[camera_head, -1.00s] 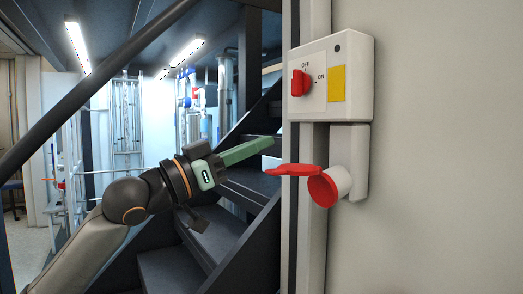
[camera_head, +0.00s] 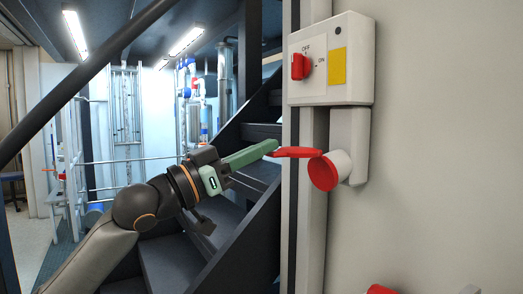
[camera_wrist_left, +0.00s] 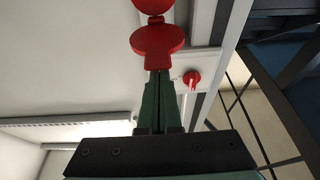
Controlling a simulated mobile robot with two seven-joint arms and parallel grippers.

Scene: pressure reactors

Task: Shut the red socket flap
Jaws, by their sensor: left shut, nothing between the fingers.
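The red socket flap (camera_head: 298,152) stands open, sticking out to the left from the top of the round red socket (camera_head: 324,174) on the wall. My left gripper (camera_head: 275,146) has green fingers, shut and empty. Its tips are at the flap's free left end in the head view; I cannot tell whether they touch. In the left wrist view the flap (camera_wrist_left: 158,40) lies just beyond the fingertips (camera_wrist_left: 159,74), with part of the socket (camera_wrist_left: 153,5) at the top edge. My right gripper is not in view.
Above the socket is a white switch box (camera_head: 355,60) with a red knob (camera_head: 300,66) and a yellow label (camera_head: 337,67). A dark staircase (camera_head: 175,262) stands behind my left arm. A red thing (camera_head: 380,289) shows at the bottom edge. The wall at right is bare.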

